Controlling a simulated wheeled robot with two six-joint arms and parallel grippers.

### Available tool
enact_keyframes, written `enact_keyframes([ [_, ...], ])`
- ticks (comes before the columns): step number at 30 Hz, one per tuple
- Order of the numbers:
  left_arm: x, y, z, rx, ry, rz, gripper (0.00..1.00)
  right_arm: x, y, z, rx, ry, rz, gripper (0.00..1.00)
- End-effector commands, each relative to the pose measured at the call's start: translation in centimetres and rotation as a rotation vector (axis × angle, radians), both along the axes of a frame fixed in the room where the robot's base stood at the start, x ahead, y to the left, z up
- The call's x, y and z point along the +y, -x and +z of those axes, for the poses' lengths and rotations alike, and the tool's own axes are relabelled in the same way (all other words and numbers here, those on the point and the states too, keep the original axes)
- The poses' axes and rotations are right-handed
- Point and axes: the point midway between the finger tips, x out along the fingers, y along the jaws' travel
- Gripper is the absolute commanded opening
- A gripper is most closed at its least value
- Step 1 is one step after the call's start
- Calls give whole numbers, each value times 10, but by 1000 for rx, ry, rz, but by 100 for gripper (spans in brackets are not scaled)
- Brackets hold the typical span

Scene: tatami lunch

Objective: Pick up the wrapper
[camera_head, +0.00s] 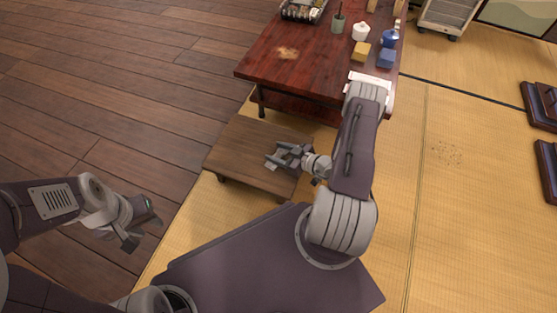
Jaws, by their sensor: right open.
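A small pale scrap (271,167), which looks like the wrapper, lies on the low brown wooden table (236,147). My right gripper (272,157) is open just above the low table, with its fingers right beside the scrap. The fingers partly cover that spot, and I cannot tell whether they touch the scrap. My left gripper (143,228) is low at the left over the wooden floor, away from both tables. Its jaw opening is not clear from this angle.
A larger red-brown table (290,62) stands behind, with a dark tray (303,10), a green cup (338,24), a white pot (361,32), a blue pot (390,39), a yellow block (361,52) and a blue block (386,58). Dark crumbs (447,153) lie on the tatami at right.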

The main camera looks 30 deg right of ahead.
Motion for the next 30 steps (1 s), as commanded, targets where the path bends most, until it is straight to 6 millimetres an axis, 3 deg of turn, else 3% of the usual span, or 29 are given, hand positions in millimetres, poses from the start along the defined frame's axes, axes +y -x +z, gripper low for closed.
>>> enact_keyframes([
  [8,0,0,-3,-1,0,0,36,2,-5,-1,1,-1,-2,55],
  [14,0,0,-3,-1,0,0,36,2,-5,-1,2,-1,-1,0],
  [24,0,0,-2,-1,0,0,36,3,-5,0,1,0,0,0],
  [30,0,0,18,-1,0,0,36,3,-5,21,0,-1,0,0],
])
